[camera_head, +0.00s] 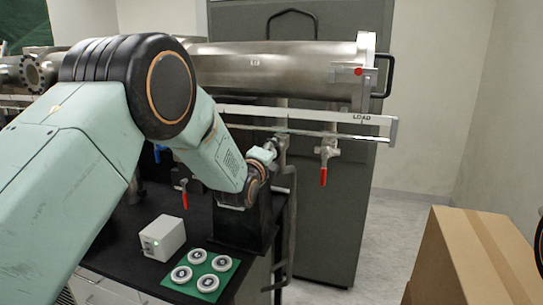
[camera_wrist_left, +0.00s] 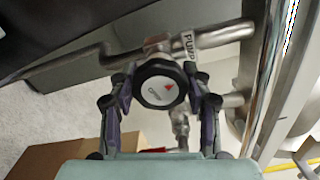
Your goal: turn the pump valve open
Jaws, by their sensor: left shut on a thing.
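The pump valve is a round black knob (camera_wrist_left: 161,84) with a white face and a red arrow mark, in the middle of the left wrist view. It sits on a metal pipe fitting beside a "PUMP" label (camera_wrist_left: 188,46). My left gripper (camera_wrist_left: 160,98) is shut on the knob, with one finger on each side of it. In the head view my left gripper (camera_head: 268,152) is at the pipework below the long steel tube; the knob itself is hidden there.
A long steel tube (camera_head: 270,65) runs above a white rail marked "LOAD" (camera_head: 368,118). Red-handled valves (camera_head: 323,175) hang below it. A white box (camera_head: 162,238) and a green mat (camera_head: 222,277) with round parts lie on the black bench. A cardboard box (camera_head: 480,260) stands at right.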

